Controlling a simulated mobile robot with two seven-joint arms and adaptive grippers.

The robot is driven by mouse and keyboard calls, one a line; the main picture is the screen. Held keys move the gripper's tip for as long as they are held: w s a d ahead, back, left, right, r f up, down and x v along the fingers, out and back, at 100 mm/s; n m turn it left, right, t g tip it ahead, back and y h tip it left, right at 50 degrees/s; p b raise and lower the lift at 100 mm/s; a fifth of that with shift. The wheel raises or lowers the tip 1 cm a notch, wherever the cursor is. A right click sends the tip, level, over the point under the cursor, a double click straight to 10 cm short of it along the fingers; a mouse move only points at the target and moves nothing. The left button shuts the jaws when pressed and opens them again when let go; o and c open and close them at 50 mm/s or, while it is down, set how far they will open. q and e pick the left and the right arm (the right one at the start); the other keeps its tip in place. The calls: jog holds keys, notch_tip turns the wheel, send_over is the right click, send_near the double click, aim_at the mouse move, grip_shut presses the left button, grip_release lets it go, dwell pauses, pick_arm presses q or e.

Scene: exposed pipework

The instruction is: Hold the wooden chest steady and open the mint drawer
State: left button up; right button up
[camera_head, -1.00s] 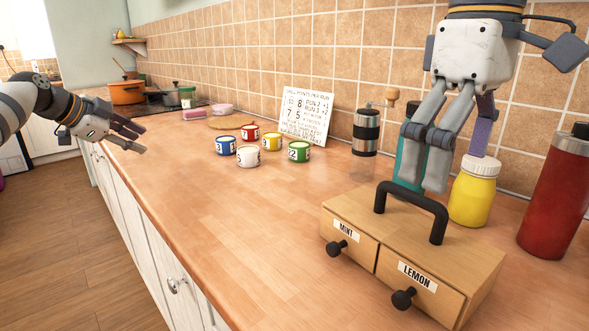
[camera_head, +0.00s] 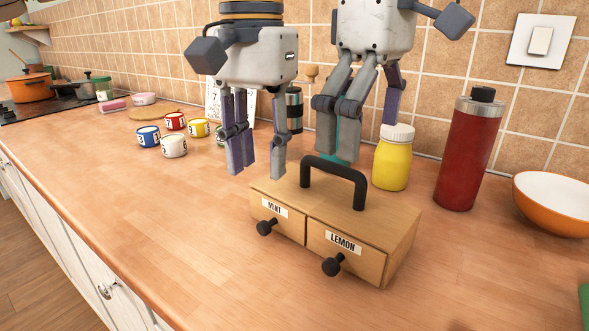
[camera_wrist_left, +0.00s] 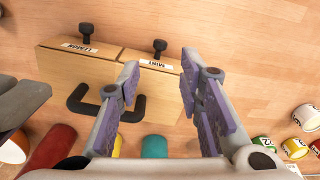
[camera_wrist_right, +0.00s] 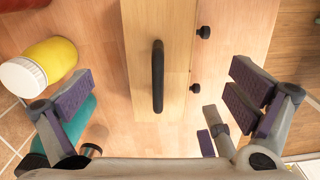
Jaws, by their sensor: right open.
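The wooden chest (camera_head: 385,225) stands on the counter with a black handle (camera_head: 335,168) on top. Its mint drawer (camera_head: 283,220) is at left with a black knob (camera_head: 266,227); the lemon drawer (camera_head: 352,254) is at right. Both drawers are shut. My left gripper (camera_head: 257,172) is open and empty, pointing down above and behind the chest's mint end. My right gripper (camera_head: 340,150) is open and empty, pointing down above and behind the handle. The right wrist view shows the handle (camera_wrist_right: 158,75) between its spread fingers, apart from them. The left wrist view shows the mint knob (camera_wrist_left: 160,45).
A yellow jar (camera_head: 392,162), a red bottle (camera_head: 467,155) and an orange bowl (camera_head: 552,200) stand behind and right of the chest. Several small numbered pots (camera_head: 174,146) stand further left. The counter in front and left of the chest is clear.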

aim_at(358, 209)
pick_arm(q)
jog(key=shift+w, duration=0.1)
pick_arm(e)
notch_tip(358, 209, down, 12)
jog(key=shift+f, duration=0.1)
pick_arm(q)
jog(key=shift+o, duration=0.4)
pick_arm(e)
jog(key=c, duration=1.3)
pick_arm(q)
jog(key=s+a+r+m+t+h, duration=0.1)
jog(key=s+a+m+t+h, duration=0.2)
jog(key=s+a+t, duration=0.1)
jog(key=x, duration=1.1)
jog(key=shift+s+d+f, duration=0.25)
jog(key=shift+f, duration=0.1)
